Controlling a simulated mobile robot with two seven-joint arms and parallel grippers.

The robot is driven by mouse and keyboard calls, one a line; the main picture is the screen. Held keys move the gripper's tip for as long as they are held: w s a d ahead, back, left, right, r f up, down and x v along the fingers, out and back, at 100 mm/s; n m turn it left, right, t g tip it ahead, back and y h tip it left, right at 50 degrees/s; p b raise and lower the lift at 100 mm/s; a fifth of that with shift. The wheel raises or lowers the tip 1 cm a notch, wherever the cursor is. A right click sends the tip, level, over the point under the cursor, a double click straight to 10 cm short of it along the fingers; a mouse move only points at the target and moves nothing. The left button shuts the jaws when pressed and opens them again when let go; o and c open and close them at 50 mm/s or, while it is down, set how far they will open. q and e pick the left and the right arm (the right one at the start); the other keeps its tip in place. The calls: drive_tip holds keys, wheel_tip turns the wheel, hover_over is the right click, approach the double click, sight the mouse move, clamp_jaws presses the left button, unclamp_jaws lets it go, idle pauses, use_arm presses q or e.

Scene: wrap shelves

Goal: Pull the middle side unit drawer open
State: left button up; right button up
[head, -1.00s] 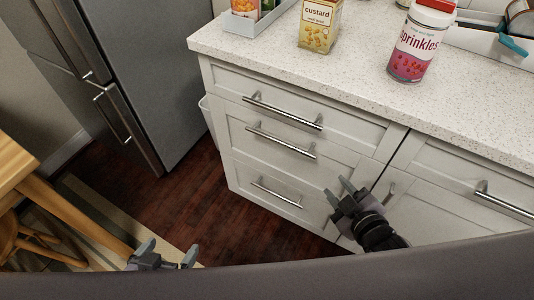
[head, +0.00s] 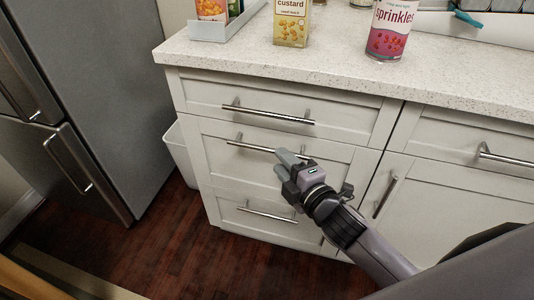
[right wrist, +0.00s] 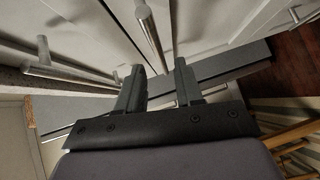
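The middle side unit drawer (head: 226,166) has a white panelled front and is shut. Its silver bar handle (head: 247,147) runs across its upper part. My right gripper (head: 289,156) is at the right end of this handle, covering part of it. In the right wrist view, the right gripper (right wrist: 160,70) is open, its two fingers apart. A handle bar (right wrist: 149,32), seemingly the middle one, points down to the gap between the fingertips. I cannot tell whether it lies between them or just beyond. My left gripper is out of view.
The top drawer handle (head: 268,113) is close above, and the bottom drawer handle (head: 268,214) below. A cupboard door handle (head: 385,197) is at right. The speckled countertop (head: 290,70) holds custard and sprinkles containers. A white bin (head: 181,150) and grey fridge (head: 105,80) stand left.

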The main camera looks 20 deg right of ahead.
sight(270, 149)
drive_tip(key=shift+b+x, duration=0.5)
drive_tip(key=shift+x, duration=2.6)
clamp_jaws()
